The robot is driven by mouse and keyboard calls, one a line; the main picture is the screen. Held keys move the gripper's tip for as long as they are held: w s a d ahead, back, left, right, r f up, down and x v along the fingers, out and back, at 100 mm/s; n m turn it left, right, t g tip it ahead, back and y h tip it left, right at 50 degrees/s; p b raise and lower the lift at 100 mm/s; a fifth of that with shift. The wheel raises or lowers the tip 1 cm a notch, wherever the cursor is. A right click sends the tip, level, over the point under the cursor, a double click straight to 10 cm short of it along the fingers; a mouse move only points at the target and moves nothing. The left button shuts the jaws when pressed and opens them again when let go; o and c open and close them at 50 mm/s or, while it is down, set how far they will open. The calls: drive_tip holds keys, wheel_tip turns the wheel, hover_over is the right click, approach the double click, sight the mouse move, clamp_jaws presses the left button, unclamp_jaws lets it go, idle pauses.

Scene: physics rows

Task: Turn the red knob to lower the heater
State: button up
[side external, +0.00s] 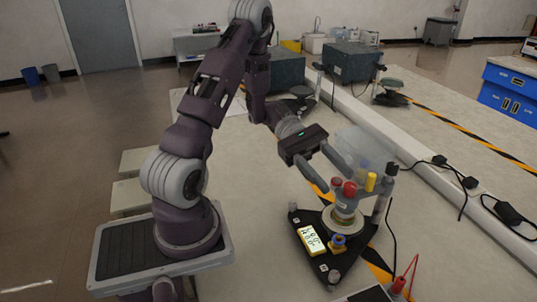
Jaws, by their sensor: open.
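A dark red knob (337,184) and a brighter red knob (350,188) sit at the top of the apparatus (345,222), beside a yellow post (371,182). I cannot tell which red part is the heater's knob. My gripper (335,170) is open, with its fingers pointing down and right. Its fingertips are close to the red parts, one on the left and one behind. I cannot tell if they touch. A pale clear panel partly overlaps the far finger.
A black triangular base (318,262) carries the apparatus and a yellow meter (311,240). Cables and black plugs (455,172) lie on the table to the right. Red clips (399,285) are at the front. Teal boxes (285,72) stand at the back.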

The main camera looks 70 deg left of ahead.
drive_tip(key=s+d+r+m+g+y, duration=0.5)
drive_tip(key=s+d+r+m+y, duration=0.15)
drive_tip(key=s+m, duration=0.25)
drive_tip(key=s+a+r+m+t+y, duration=0.1)
drive_tip(key=s+r+m+t+y, duration=0.4)
drive_tip(key=m+y, duration=0.4)
drive_tip(key=shift+s+a+t, duration=0.4)
drive_tip(key=shift+s+t, duration=0.4)
drive_tip(key=shift+t, duration=0.4)
